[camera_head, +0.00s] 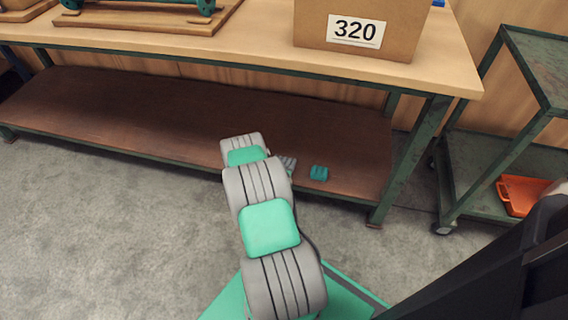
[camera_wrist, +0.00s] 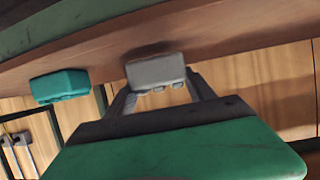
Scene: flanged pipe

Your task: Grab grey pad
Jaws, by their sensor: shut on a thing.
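The grey pad (camera_wrist: 155,72) is a small ribbed block. My gripper (camera_wrist: 160,84) is shut on it in the wrist view, with one finger at each side. The pad is at the brown lower shelf; I cannot tell whether it still touches the board. In the head view the grey pad (camera_head: 288,163) shows only in part beside my arm, which hides my gripper there. A teal pad (camera_wrist: 58,86) of similar shape lies apart from it, and in the head view it is to the right, near the shelf's front edge (camera_head: 319,173).
The brown lower shelf (camera_head: 130,115) is otherwise mostly bare. The wooden tabletop (camera_head: 235,45) hangs over it and carries a cardboard box marked 320 (camera_head: 335,40). A green table leg (camera_head: 408,160) stands to the right. A green cart (camera_head: 480,180) with an orange tray (camera_head: 518,192) is further right.

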